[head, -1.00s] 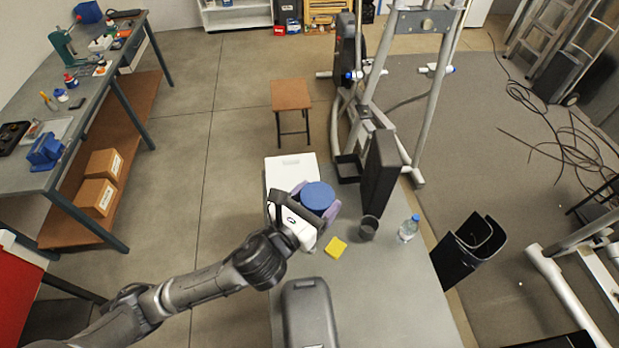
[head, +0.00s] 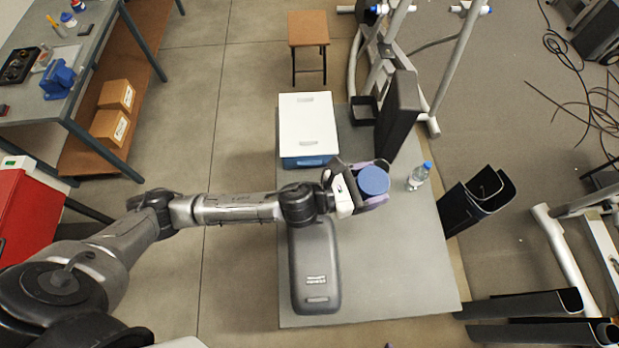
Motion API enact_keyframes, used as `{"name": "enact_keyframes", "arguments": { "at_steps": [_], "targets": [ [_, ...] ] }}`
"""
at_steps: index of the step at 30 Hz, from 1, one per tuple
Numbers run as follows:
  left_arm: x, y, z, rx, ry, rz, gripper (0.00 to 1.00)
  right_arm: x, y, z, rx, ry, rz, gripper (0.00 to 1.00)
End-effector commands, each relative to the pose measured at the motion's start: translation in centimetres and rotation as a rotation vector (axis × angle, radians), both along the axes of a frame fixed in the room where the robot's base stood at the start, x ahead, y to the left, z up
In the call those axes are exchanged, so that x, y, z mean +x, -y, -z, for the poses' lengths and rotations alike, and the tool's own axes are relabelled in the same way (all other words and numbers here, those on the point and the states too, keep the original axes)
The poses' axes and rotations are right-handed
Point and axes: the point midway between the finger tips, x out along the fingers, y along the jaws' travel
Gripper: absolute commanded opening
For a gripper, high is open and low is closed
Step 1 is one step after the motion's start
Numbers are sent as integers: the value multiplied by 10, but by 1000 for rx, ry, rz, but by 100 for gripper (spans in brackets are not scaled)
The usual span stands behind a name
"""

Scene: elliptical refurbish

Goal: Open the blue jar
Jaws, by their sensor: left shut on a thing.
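The blue jar (head: 373,181) shows its round blue top from above in the head view. My left gripper (head: 366,186) is around the jar, shut on it, with its fingers at the jar's sides. The jar and gripper are over the grey table (head: 395,260), near its middle. I cannot tell whether the jar touches the table. The jar's lower part is hidden by its top and the gripper. My right gripper is not in view.
A white-topped blue box (head: 309,125) stands at the table's far left, and a dark case (head: 314,265) lies at the near left. A water bottle (head: 419,176) and a tall black panel (head: 398,112) stand right of the gripper. The table's near right is clear.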

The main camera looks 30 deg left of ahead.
Motion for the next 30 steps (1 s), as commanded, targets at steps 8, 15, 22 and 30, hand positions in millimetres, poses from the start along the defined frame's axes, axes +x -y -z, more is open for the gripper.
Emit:
{"name": "enact_keyframes", "arguments": {
  "at_steps": [8, 15, 22, 30],
  "targets": [
    [-8, 0, 75, -1, -2, -1, 4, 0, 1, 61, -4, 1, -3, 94],
    [-12, -8, 148, -2, -1, -20, 4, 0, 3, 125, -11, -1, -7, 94],
    [-6, -26, 212, 0, 0, -65, 4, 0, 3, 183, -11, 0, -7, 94],
    [8, -57, 286, 0, -1, -145, 4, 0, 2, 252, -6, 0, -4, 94]
  ]
}}
